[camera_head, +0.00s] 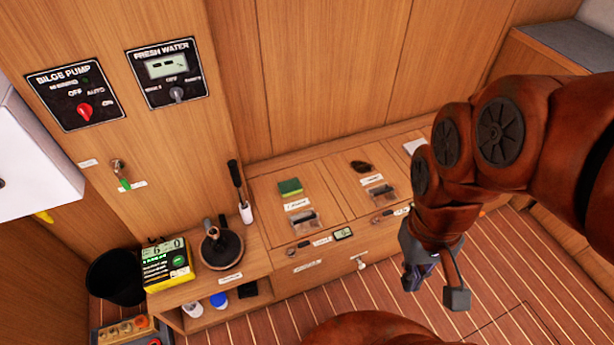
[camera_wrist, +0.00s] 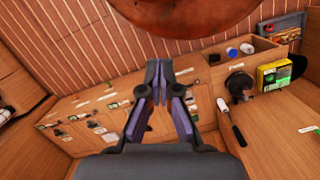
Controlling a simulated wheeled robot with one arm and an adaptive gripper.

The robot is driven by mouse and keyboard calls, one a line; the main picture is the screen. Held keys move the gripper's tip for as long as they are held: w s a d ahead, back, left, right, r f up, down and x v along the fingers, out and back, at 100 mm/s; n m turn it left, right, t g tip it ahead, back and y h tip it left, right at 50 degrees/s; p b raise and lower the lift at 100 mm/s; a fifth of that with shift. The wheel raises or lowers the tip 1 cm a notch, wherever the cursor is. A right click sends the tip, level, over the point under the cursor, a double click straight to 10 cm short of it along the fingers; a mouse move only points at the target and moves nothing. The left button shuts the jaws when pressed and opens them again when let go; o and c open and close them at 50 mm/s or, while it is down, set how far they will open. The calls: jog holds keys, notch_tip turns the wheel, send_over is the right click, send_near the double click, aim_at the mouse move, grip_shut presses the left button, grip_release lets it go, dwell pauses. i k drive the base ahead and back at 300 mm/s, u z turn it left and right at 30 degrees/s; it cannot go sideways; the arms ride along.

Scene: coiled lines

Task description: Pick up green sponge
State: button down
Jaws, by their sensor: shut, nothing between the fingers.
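The green sponge (camera_head: 290,187) lies flat on the wooden bench top in the head view, toward the back and left of centre. A label and a small recessed latch are in front of it. My gripper (camera_head: 413,279) is in the air to the right of the sponge and nearer the camera, well apart from it. In the wrist view my gripper (camera_wrist: 159,72) has its fingertips together with nothing held. I cannot pick out the sponge in the wrist view; the fingers cover part of the bench.
A plunger (camera_head: 220,246), a brush (camera_head: 240,192) and a yellow-green box (camera_head: 166,267) stand left of the sponge. A dark brown item (camera_head: 361,166) lies to its right. A black bin (camera_head: 113,275) is at far left. The space above the sponge looks clear.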

aim_at(288, 188)
jog(key=i, duration=0.8)
jog(key=u, duration=1.85)
